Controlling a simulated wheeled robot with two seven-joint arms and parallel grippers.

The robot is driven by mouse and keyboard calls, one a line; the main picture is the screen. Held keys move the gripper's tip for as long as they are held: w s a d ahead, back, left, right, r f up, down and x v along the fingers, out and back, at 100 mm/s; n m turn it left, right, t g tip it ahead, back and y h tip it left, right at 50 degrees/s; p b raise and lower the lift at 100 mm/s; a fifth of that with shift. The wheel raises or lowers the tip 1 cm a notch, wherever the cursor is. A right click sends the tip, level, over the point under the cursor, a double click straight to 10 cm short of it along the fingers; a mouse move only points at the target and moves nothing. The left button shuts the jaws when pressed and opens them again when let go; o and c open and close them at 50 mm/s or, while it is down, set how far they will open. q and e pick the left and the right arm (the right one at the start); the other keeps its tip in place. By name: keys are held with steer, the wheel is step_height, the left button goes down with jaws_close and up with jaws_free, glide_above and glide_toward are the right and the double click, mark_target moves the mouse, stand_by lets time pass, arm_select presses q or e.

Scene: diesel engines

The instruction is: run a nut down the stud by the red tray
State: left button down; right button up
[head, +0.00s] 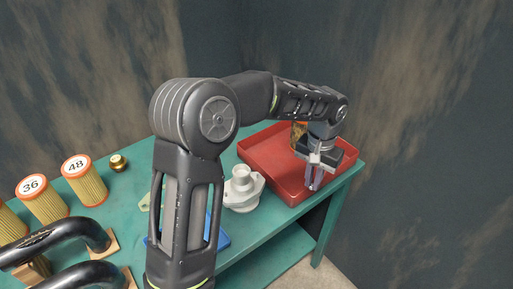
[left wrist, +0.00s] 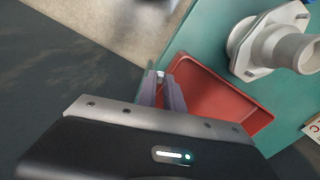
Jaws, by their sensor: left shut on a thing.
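The red tray (head: 268,160) lies on the green table, and it also shows in the left wrist view (left wrist: 215,100). A pale grey flanged housing (head: 242,190) stands beside it; in the left wrist view the housing (left wrist: 275,45) shows small studs at its flange corners. My left gripper (head: 314,180) points down over the tray's right front part, apart from the housing. In the left wrist view its fingers (left wrist: 161,84) are closed on a small pale metal piece (left wrist: 160,74), which looks like a nut. The piece is mostly hidden. My right gripper is not in view.
Yellow filters marked 36 (head: 42,200) and 48 (head: 85,180), a brass part (head: 119,163) and black curved pipes (head: 60,240) stand at the left. A blue item (head: 222,240) is partly behind my arm. The table's right edge is close to the tray.

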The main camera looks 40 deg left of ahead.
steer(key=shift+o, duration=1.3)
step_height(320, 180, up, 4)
steer(key=p, duration=0.3)
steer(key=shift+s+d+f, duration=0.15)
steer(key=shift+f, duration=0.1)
arm_select(q)
steer(key=s+a+r+n, duration=0.1)
steer(key=s+a+r, duration=0.1)
steer(key=a, duration=0.6)
steer(key=s+a+r+n, duration=0.1)
steer(key=s+a+r, duration=0.1)
steer(key=a+r, duration=0.2)
steer(key=a, duration=0.3)
steer(key=shift+a, duration=0.35)
steer(key=shift+f, duration=0.2)
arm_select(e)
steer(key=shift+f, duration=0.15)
arm_select(q)
steer(key=shift+f+b, duration=1.55)
steer(key=shift+f, duration=0.7)
steer(key=shift+f+b, duration=0.7)
steer(key=shift+f, duration=0.25)
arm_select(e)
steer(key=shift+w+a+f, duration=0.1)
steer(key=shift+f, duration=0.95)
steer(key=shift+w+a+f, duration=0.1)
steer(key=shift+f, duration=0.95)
